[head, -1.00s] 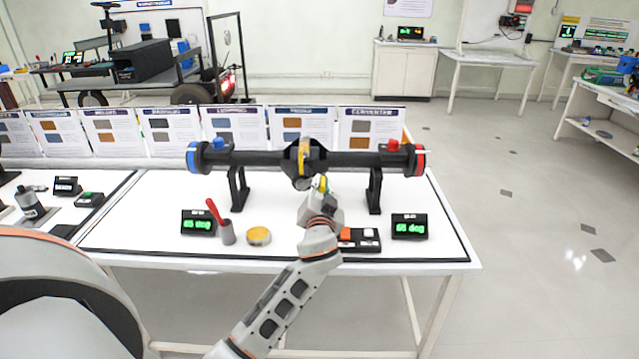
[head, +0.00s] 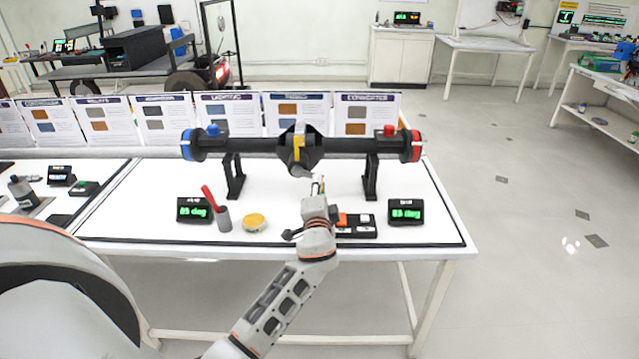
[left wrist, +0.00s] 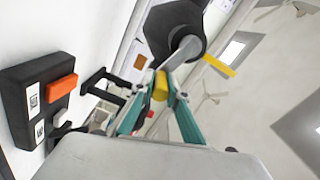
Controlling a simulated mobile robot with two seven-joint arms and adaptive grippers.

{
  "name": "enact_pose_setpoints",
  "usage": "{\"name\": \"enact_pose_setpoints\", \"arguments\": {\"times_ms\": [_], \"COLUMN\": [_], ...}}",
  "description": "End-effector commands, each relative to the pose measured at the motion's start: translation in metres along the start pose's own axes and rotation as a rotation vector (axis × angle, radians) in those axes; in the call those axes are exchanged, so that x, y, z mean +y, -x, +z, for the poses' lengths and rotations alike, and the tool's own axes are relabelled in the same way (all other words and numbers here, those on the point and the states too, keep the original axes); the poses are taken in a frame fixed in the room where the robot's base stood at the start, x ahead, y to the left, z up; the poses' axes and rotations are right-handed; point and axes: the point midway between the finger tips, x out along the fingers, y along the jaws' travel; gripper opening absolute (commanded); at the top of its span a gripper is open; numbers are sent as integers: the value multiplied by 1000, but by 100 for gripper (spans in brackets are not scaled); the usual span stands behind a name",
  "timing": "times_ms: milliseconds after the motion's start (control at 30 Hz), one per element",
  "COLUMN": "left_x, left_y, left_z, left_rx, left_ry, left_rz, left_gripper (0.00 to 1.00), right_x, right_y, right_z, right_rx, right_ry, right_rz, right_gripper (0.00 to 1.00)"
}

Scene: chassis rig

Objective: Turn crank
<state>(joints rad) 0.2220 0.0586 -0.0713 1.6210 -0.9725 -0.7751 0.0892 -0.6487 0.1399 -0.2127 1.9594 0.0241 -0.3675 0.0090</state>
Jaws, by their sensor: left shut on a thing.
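A black axle assembly (head: 345,148) lies level on two black stands above the white bench, with a blue left end and a red right end. Its central hub (head: 312,150) bears a yellow mark. In the left wrist view, a grey crank arm (left wrist: 181,53) leads from the dark hub (left wrist: 178,25) to a yellow grip (left wrist: 160,86). My left gripper (head: 317,187) is just below the hub. In the wrist view its teal fingers (left wrist: 158,98) are shut on the yellow grip. My right gripper is not in view.
Two green-lit displays (head: 194,209) (head: 406,212) flank the bench front. Between them are a grey cup (head: 223,219) with a red-handled tool, a yellow-topped tin (head: 254,222) and a button box (head: 355,225) close to my wrist. Information panels (head: 232,112) line the back.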

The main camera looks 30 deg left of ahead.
Motion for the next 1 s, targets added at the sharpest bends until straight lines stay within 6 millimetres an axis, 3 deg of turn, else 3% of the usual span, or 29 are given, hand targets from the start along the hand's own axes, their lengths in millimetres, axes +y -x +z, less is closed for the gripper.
{"name": "enact_pose_setpoints", "arguments": {"times_ms": [567,600,667,1000], "left_x": [3,3,3,3], "left_y": [0,0,0,1], "left_z": [1,1,1,1], "left_rx": [1,1,1,0], "left_ry": [-35,-35,-35,-34], "left_rz": [2,2,2,1], "left_gripper": [0,17,32,32], "right_x": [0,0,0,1], "right_y": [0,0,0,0], "right_z": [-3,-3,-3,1], "right_rx": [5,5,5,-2], "right_ry": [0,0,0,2], "right_rz": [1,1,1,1], "right_gripper": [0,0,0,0]}}
